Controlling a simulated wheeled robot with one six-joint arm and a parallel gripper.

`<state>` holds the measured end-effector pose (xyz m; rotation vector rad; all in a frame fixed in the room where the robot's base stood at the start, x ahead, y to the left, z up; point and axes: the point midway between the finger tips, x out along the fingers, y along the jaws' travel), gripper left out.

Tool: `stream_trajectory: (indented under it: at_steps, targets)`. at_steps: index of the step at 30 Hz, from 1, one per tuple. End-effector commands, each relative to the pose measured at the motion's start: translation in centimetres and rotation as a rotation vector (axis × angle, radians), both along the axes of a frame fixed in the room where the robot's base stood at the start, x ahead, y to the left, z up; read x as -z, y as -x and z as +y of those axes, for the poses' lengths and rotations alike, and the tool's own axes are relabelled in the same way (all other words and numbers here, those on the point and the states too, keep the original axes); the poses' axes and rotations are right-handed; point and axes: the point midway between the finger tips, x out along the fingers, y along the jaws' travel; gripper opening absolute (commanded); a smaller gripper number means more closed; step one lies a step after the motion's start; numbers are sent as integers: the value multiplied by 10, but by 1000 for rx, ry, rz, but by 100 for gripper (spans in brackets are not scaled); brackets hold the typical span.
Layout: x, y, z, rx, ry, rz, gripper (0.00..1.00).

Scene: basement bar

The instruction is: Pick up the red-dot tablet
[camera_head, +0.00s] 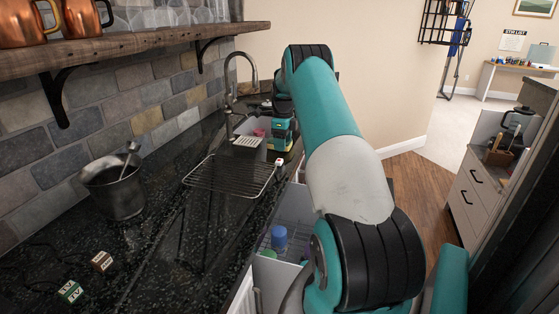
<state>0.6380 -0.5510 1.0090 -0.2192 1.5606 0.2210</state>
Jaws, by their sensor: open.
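A small white block with a red mark on it, which looks like the red-dot tablet (278,162), sits by the far right corner of the wire rack, near the counter's front edge. My gripper (280,149) is at the end of my teal arm, close above and just behind the tablet in the picture. It is open. Its fingers are small and partly dark against the counter, so I cannot tell whether they touch the tablet.
A wire rack (230,177) lies on the dark counter (150,240). A metal bucket (115,190) and two small blocks, green (70,292) and brown (102,261), are left. A blue-capped item (279,237) sits in an open compartment.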

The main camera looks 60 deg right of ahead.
Motion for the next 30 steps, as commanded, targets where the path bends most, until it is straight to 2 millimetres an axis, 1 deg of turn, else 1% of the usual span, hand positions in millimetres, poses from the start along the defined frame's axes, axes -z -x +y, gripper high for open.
stream_trajectory:
  at_steps: [3, 9, 11, 15, 18, 21, 26, 29, 30]
  targets:
    - [14, 0, 0, -1, -1, 0, 66]
    - [28, 0, 1, -2, -1, 1, 66]
    - [36, 0, 2, -2, -3, 2, 66]
    - [59, -1, 2, -1, -2, 2, 66]
    - [69, -1, 2, -1, -1, 0, 66]
    - [73, -2, 2, -1, 2, -2, 66]
    - [73, -2, 2, -2, 2, -2, 66]
    - [73, -2, 2, -2, 2, -2, 45]
    - [73, -2, 2, -2, 1, -1, 36]
